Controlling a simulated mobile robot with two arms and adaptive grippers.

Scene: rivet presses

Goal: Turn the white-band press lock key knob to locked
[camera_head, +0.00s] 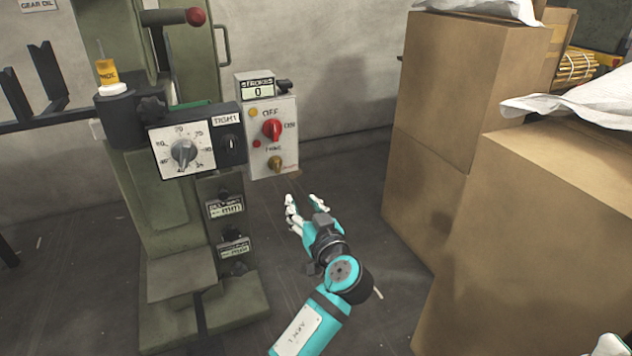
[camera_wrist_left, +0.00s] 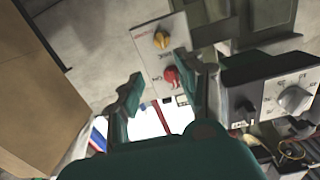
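A green press (camera_head: 155,190) stands at the left, with a white band (camera_head: 113,89) under its amber oil bottle. Its pale switch box (camera_head: 288,150) carries a red knob (camera_head: 272,128) and, below it, a brass-yellow key knob (camera_head: 276,163). The lettering by the key knob is too small to read surely. The box is upside down in the left wrist view, with the yellow knob (camera_wrist_left: 161,39) above the red knob (camera_wrist_left: 171,75). My left gripper (camera_head: 304,204) is open and empty, below and right of the box, apart from it. A teal and white piece, apparently my right gripper (camera_head: 609,346), is cut off at the lower right corner.
A dial panel (camera_head: 183,152) sits left of the switch box, with a stroke counter (camera_head: 257,91) above it. Tall cardboard boxes (camera_head: 470,90) and a nearer one (camera_head: 540,230) stand at the right. Open floor lies between press and boxes.

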